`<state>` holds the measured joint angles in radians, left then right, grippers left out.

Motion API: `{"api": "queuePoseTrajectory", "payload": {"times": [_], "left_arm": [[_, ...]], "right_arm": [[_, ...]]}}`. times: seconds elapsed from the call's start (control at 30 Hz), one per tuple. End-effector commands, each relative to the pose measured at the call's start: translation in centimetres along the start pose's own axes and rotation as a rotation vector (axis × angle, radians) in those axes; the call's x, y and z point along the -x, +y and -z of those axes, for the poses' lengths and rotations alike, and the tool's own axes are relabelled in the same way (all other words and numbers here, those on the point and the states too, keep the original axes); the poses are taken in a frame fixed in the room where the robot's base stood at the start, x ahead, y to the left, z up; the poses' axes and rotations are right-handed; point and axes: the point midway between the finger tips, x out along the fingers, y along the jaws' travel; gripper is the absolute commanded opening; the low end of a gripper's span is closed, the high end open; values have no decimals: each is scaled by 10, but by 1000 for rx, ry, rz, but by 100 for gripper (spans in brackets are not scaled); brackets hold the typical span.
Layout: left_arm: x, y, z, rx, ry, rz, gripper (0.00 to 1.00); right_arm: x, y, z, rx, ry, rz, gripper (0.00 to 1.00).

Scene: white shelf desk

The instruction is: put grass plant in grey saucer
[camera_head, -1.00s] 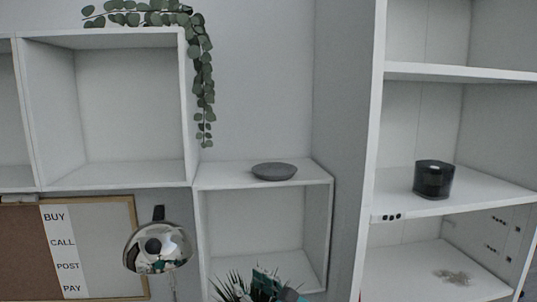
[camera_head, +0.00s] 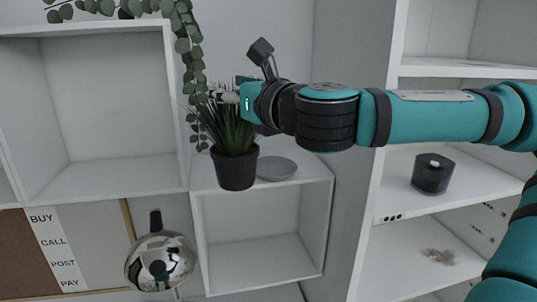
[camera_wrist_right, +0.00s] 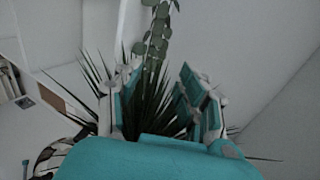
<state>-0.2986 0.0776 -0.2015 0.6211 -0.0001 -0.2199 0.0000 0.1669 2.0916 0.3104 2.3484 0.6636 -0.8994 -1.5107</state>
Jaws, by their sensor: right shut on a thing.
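The grass plant (camera_head: 236,165) is a spiky green tuft in a black pot, upright in the head view. My right gripper (camera_head: 226,97) is shut on its leaves and holds it up in front of the small white cube shelf. In the right wrist view the grass leaves (camera_wrist_right: 150,104) show between the two fingers (camera_wrist_right: 158,100). The grey saucer (camera_head: 277,168) lies on top of the cube shelf. The pot is left of the saucer and seems to hide its left edge. My left gripper is not in view.
A trailing leafy vine (camera_head: 187,50) hangs beside the plant. A chrome lamp (camera_head: 160,262) is below left. A black candle jar (camera_head: 433,174) stands on the right shelving. The small cube shelf (camera_head: 258,245) is empty inside.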

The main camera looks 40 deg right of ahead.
Motion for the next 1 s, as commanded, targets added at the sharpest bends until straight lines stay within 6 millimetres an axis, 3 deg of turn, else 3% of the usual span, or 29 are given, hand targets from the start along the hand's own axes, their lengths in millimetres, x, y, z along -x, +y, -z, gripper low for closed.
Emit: {"api": "queuePoseTrajectory", "payload": {"times": [0.03, 0.27, 0.57, 0.8, 1.0], "left_arm": [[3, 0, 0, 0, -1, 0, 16], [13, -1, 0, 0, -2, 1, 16], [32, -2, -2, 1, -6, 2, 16], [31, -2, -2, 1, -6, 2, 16], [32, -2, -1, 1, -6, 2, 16]], "right_arm": [[2, 0, -8, 1, -5, 7, 0], [-7, -20, -11, -10, -3, 15, 0], [-36, -76, -6, -11, -6, 14, 0], [-60, -124, 1, -3, -6, 14, 0], [-69, -140, 5, 0, -4, 10, 0]]}}
